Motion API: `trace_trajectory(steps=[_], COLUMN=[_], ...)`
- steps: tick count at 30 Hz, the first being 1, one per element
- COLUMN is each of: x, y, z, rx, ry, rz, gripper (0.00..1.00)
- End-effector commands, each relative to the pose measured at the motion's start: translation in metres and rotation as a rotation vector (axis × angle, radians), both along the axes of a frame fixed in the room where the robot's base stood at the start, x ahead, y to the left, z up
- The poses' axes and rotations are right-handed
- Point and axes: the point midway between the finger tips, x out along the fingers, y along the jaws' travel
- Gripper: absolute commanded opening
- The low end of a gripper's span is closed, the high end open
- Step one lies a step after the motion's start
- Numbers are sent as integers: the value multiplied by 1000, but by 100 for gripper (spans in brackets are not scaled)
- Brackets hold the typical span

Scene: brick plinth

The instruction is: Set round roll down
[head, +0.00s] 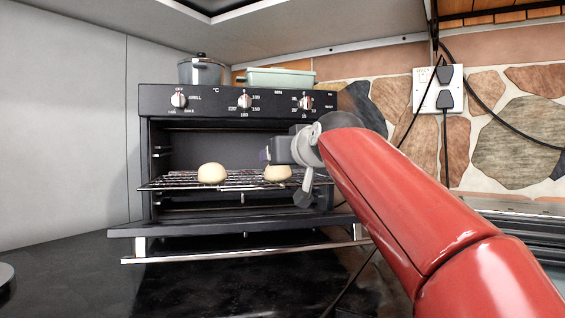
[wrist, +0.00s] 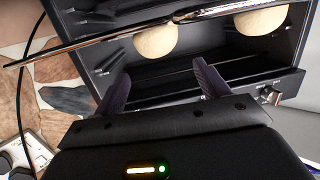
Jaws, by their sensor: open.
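Two pale round rolls rest on the wire rack (head: 240,184) of the open toaster oven. The left roll (head: 212,172) is clear of my gripper and also shows in the wrist view (wrist: 260,20). The right roll (head: 277,173) is just below my gripper (head: 268,153) in the head view. In the wrist view that roll (wrist: 155,41) lies beyond my two dark fingers (wrist: 161,70), with a visible gap. The fingers are spread apart with nothing between them. The rack's right part is hidden by my wrist in the head view.
The oven door (head: 240,240) is folded down, with a metal handle (head: 200,254) along its front. A grey pot (head: 200,71) and a pale green dish (head: 277,80) stand on the oven. Cables hang from a wall socket (head: 437,89) at right. The dark counter at front left is mostly clear.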

Motion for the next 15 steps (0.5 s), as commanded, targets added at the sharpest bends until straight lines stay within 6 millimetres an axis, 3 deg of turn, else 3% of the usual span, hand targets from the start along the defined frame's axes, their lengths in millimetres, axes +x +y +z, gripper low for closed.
trace_trajectory(steps=[6, 15], x=[-48, -82], y=[-15, -26], z=[5, 11], rx=[0, 1], ry=[-2, 1], rz=[-2, -1], gripper=[74, 74])
